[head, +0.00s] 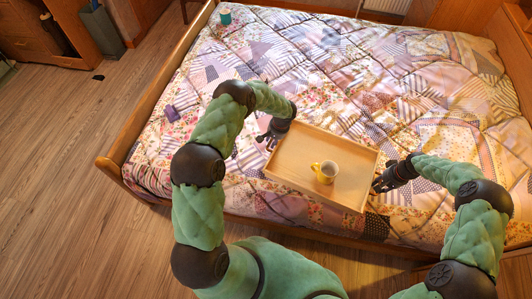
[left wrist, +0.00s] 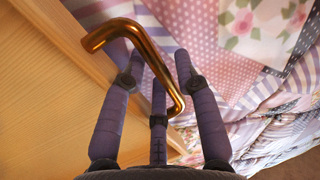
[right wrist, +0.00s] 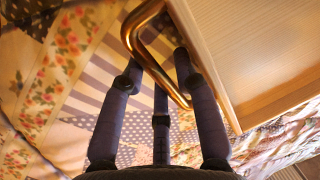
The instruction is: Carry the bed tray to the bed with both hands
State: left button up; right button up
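The bed tray (head: 290,163) is a shallow light-wood tray over the near part of the bed (head: 350,75), apparently resting on the quilt. A yellow cup (head: 325,171) stands upright in it. My left gripper (head: 270,138) is at the tray's left end, fingers spread; in the left wrist view a brass handle (left wrist: 150,52) crosses among them. My right gripper (head: 380,185) is at the right end; in the right wrist view its fingers are also apart around a brass handle (right wrist: 150,62). The wooden tray also shows in the left wrist view (left wrist: 45,90) and right wrist view (right wrist: 255,45).
A teal cup (head: 225,16) stands at the bed's far left corner. A small purple item (head: 172,114) lies near its left edge. The wooden bed rail (head: 150,100) runs along the left. The floor (head: 60,170) to the left is mostly clear; a grey bin (head: 102,30) stands farther back.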

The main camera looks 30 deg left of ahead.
jog(key=shift+r, duration=0.1)
jog(key=shift+r, duration=0.1)
pick_arm(q)
jog(key=v, duration=0.8)
pick_arm(e)
notch_tip(320, 180, up, 12)
jog(key=d, duration=0.2)
jog(key=shift+f, duration=0.2)
jog(key=shift+d+f, duration=0.1)
dwell(0.6)
